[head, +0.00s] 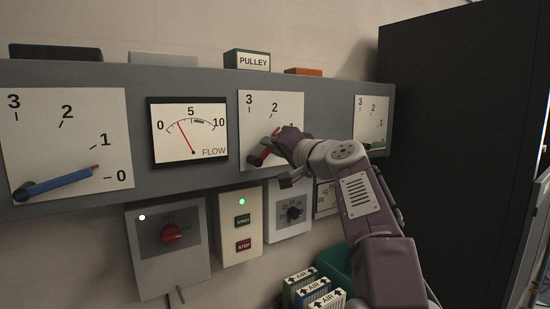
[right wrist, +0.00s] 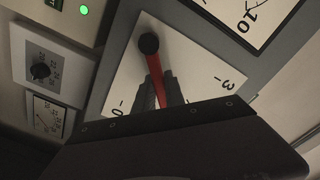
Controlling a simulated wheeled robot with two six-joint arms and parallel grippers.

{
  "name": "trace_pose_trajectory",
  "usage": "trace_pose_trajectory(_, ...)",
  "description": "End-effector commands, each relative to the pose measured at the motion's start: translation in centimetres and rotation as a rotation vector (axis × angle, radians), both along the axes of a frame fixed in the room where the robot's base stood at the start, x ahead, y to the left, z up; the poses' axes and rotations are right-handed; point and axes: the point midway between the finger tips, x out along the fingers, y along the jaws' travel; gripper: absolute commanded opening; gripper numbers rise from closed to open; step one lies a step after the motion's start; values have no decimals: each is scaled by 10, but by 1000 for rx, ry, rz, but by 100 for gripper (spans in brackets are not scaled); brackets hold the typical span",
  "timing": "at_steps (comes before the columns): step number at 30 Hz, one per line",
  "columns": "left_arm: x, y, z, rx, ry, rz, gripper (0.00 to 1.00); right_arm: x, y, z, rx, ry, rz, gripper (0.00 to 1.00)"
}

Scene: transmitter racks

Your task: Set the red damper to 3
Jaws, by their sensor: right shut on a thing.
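The red damper lever (head: 266,153) sits on a white dial plate (head: 251,105) in the middle of the grey panel. It slants up and to the right from its black pivot; the 3 and 2 are readable there, the rest of the scale is covered by my arm. My right gripper (head: 277,142) is shut on the lever. In the right wrist view the red lever (right wrist: 155,66) runs from its black pivot between my two fingers (right wrist: 163,90), pointing between the 0 and the 3. The marks near its tip are hidden. My left gripper is not in view.
A blue lever (head: 55,184) points just above 0 on the left dial. The FLOW gauge (head: 190,130) needle stands between 0 and 5. A green lever (head: 376,147) is partly hidden at right. Switch boxes (head: 240,228) hang below; AIR boxes (head: 315,290) stand near my arm.

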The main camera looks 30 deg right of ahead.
Motion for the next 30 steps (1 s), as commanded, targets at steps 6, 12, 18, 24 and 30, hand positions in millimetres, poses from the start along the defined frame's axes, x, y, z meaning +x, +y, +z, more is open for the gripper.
trace_pose_trajectory(6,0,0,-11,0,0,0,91,-1,9,6,-204,-16,1,0)
trace_pose_trajectory(12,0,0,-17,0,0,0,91,-1,18,11,-392,-31,1,0)
trace_pose_trajectory(18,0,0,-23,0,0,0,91,-2,26,15,-564,-44,1,0)
trace_pose_trajectory(24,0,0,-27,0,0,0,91,-2,33,16,-699,-54,0,0)
trace_pose_trajectory(30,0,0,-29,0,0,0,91,-3,39,17,-792,-60,2,0)
